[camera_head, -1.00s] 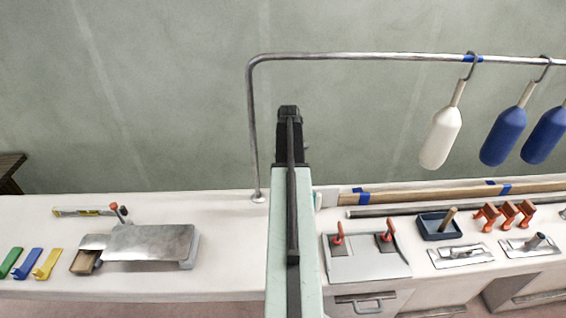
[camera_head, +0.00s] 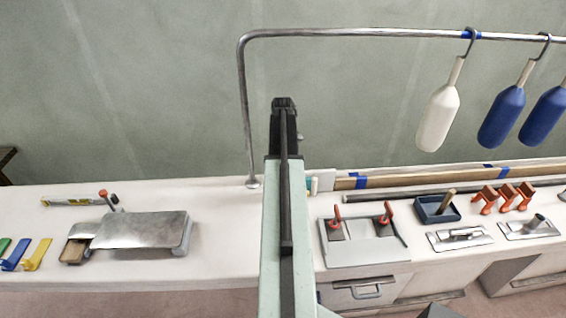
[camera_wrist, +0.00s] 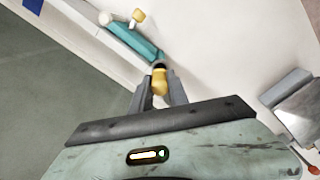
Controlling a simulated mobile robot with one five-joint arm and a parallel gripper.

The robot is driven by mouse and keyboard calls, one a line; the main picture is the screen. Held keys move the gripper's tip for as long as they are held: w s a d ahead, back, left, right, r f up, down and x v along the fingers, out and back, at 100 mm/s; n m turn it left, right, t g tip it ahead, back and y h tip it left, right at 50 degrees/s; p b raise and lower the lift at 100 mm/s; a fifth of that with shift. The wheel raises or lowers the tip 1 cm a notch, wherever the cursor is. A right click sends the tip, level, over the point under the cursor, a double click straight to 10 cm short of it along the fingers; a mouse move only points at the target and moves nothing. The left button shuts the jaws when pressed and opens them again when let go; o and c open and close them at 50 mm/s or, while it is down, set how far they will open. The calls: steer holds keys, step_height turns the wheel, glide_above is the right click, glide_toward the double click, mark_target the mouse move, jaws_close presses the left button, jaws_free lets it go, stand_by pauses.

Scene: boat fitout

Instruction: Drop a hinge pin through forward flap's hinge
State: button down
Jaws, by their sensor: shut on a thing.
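My gripper (camera_wrist: 160,88) shows in the wrist view, shut on a small yellow-ended piece (camera_wrist: 159,81) that looks like a hinge pin. Most of the pin is hidden by the fingers and the viewing angle. Just beyond the fingertips lies a teal holder (camera_wrist: 135,40) with another yellow-topped pale pin (camera_wrist: 137,17) at its far end. In the head view the arm covers the gripper, and a bit of the teal holder (camera_head: 309,184) shows right of it. I cannot tell which fitting is the forward flap; a grey panel (camera_head: 365,250) with two red-handled pieces lies to the right.
A metal-topped fixture (camera_head: 142,230) stands on the bench at left, beside coloured wedges (camera_head: 38,254). A blue tray (camera_head: 438,208), orange clamps (camera_head: 503,198) and metal plates (camera_head: 460,238) crowd the right. A rail (camera_head: 360,33) with hanging fenders (camera_head: 438,118) rises behind. Bare bench (camera_head: 222,225) lies left of the arm.

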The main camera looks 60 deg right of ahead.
steer(key=shift+f+b, duration=1.7)
steer(key=shift+f, duration=0.3)
steer(key=c, duration=1.2)
jaws_free()
steer(key=shift+r, duration=0.15)
step_height(320, 180, up, 8)
steer(key=p, duration=0.8)
steer(key=shift+f, duration=0.2)
